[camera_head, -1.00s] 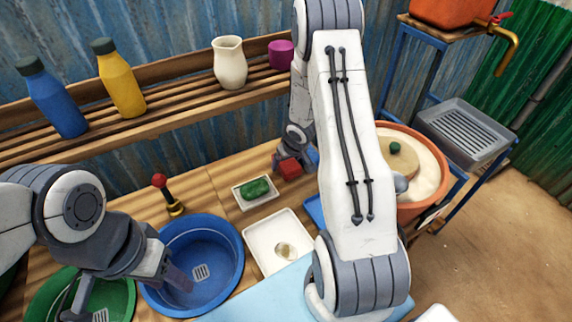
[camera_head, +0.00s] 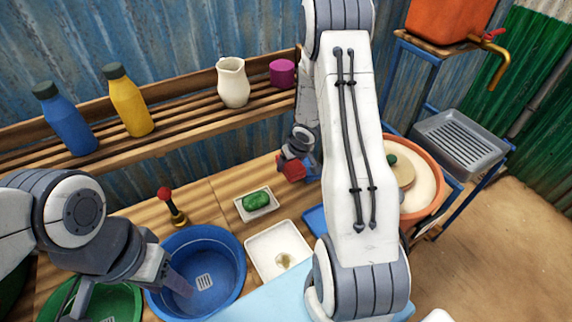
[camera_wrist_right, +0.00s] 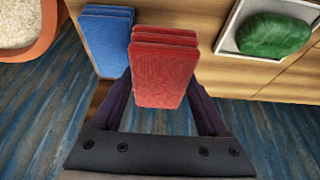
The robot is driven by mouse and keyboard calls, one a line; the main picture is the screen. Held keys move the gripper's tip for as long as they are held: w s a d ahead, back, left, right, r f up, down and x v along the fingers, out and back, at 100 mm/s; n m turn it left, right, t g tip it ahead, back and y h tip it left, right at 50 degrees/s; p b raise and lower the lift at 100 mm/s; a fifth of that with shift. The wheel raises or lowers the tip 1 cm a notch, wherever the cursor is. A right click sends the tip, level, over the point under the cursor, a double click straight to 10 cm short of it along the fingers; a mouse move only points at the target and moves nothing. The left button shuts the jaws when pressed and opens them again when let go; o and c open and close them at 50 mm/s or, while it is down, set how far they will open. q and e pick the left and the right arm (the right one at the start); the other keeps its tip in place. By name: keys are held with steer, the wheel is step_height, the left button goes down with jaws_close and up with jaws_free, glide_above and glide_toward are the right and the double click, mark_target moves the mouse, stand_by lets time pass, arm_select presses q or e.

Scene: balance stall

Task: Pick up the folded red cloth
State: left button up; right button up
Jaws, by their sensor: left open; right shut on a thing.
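The folded red cloth (camera_wrist_right: 163,68) is between the fingers of my right gripper (camera_wrist_right: 160,95) in the right wrist view. In the head view the red cloth (camera_head: 292,171) shows at the tip of my right gripper (camera_head: 298,158), near the back of the table, partly behind my arm. The right gripper is shut on it. A folded blue cloth (camera_wrist_right: 106,40) lies beside it on the table. My left gripper (camera_head: 132,291) is open over the green and blue basins, apart from the cloth.
A white dish with a green soap (camera_head: 256,200) stands close to the red cloth. A white tray (camera_head: 262,242), blue basin (camera_head: 236,270) and green basin (camera_head: 127,306) stand nearer. A shelf holds bottles, a cream jug (camera_head: 233,82) and a magenta cup (camera_head: 283,73).

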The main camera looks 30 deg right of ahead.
mark_target(287, 167)
arm_select(q)
step_height(287, 167, up, 6)
steer(key=p, duration=0.5)
steer(key=shift+f, duration=0.15)
arm_select(e)
steer(key=s+d+r, duration=0.6)
steer(key=d, duration=0.2)
steer(key=shift+s, duration=0.3)
